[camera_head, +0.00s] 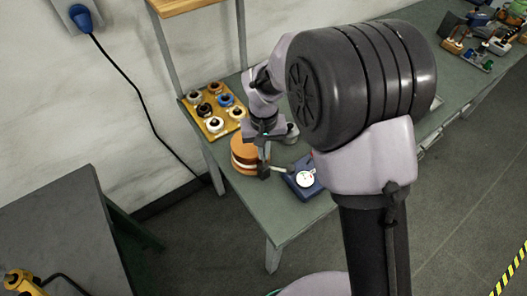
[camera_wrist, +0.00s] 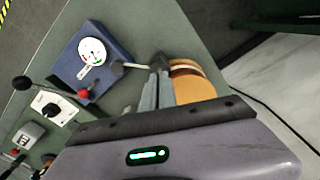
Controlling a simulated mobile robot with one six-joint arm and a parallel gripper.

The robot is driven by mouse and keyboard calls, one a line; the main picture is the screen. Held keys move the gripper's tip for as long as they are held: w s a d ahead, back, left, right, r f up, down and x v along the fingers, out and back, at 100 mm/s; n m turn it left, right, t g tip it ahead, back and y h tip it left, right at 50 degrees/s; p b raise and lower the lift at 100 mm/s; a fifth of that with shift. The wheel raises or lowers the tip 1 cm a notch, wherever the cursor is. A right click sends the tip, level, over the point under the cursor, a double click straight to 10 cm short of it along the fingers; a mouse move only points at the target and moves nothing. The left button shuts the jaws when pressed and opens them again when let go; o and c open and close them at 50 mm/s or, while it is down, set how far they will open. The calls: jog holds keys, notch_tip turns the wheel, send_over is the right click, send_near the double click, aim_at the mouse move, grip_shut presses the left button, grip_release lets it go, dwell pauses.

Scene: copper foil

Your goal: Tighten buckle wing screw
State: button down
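My gripper (camera_head: 264,168) points down between an orange-brown foil roll (camera_head: 240,152) and a blue gauge box with a round white dial (camera_head: 305,179). In the wrist view my gripper's grey fingers (camera_wrist: 157,70) lie close together, with dark tips. A pale rod (camera_wrist: 134,66) with a dark end runs from the tips toward the blue box (camera_wrist: 107,71). I cannot tell whether the tips hold or only touch it. The roll (camera_wrist: 193,83) stands close beside the fingers. I cannot make out a buckle wing screw for certain; the fingertips may cover it.
A yellow board (camera_head: 211,107) with several round parts lies at the bench's back left. In the wrist view, a white switch plate (camera_wrist: 50,105) and a lever (camera_wrist: 30,86) stand near the blue box. The green bench's (camera_head: 268,227) front edge is close to the roll.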

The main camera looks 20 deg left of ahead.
jog(key=m+b, duration=0.1)
jog(key=m, duration=0.5)
jog(key=shift+f+b, duration=0.15)
jog(key=shift+b, duration=0.15)
jog(key=m+b, duration=0.1)
jog(key=m, duration=0.5)
jog(key=shift+m+b, duration=0.3)
jog(key=shift+b, duration=0.05)
jog(key=c, duration=1.7)
grip_release()
notch_tip(320, 180, up, 18)
jog(key=p, duration=0.5)
jog(key=shift+f, duration=0.2)
